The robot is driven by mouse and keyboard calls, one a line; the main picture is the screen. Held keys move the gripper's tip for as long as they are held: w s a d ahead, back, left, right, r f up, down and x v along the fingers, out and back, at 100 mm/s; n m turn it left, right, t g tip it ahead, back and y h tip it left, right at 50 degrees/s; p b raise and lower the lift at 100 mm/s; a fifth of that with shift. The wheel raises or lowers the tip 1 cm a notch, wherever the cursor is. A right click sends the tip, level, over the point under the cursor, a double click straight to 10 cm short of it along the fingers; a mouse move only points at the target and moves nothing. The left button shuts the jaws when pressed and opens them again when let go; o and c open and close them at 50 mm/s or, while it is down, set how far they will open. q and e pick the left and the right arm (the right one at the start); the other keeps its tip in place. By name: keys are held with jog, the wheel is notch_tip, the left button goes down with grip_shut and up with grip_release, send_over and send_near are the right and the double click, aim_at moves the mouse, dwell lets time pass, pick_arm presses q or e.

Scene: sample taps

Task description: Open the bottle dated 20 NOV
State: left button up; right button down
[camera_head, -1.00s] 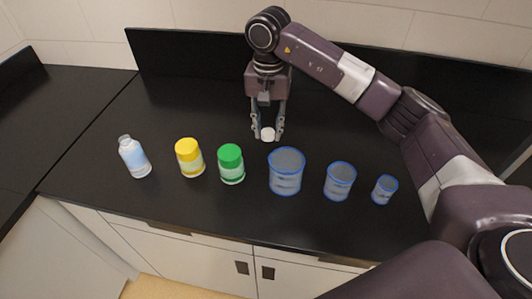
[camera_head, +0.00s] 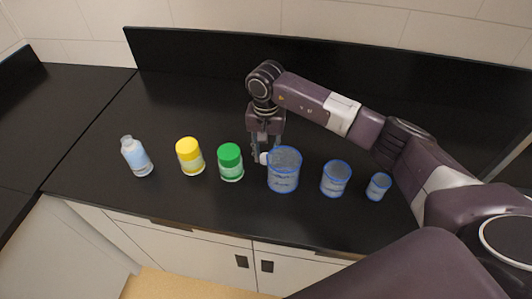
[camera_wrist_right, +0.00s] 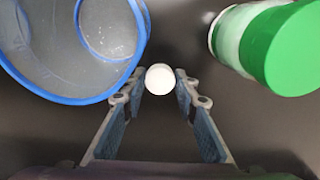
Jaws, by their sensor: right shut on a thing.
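A clear bottle with pale blue contents and a bare neck (camera_head: 136,157) stands upright at the left of the counter; no white cap shows on it. A yellow-lidded jar (camera_head: 190,157) and a green-lidded jar (camera_head: 230,163) stand to its right; the green one also shows in the wrist view (camera_wrist_right: 284,50). No date is readable. My right gripper (camera_head: 263,154) is shut on a small white cap (camera_wrist_right: 160,79), behind the gap between the green-lidded jar and the large beaker. The beaker partly hides the gripper in the head view. My left gripper is not in view.
A large blue-rimmed beaker (camera_head: 284,172) stands close to the right gripper. A medium beaker (camera_head: 336,179) and a small one (camera_head: 378,187) stand farther right. The black counter (camera_head: 180,110) is clear behind the row.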

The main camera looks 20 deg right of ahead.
jog(key=shift+f, duration=0.2)
jog(key=c, duration=1.5)
grip_release()
jog(key=shift+r, duration=0.1)
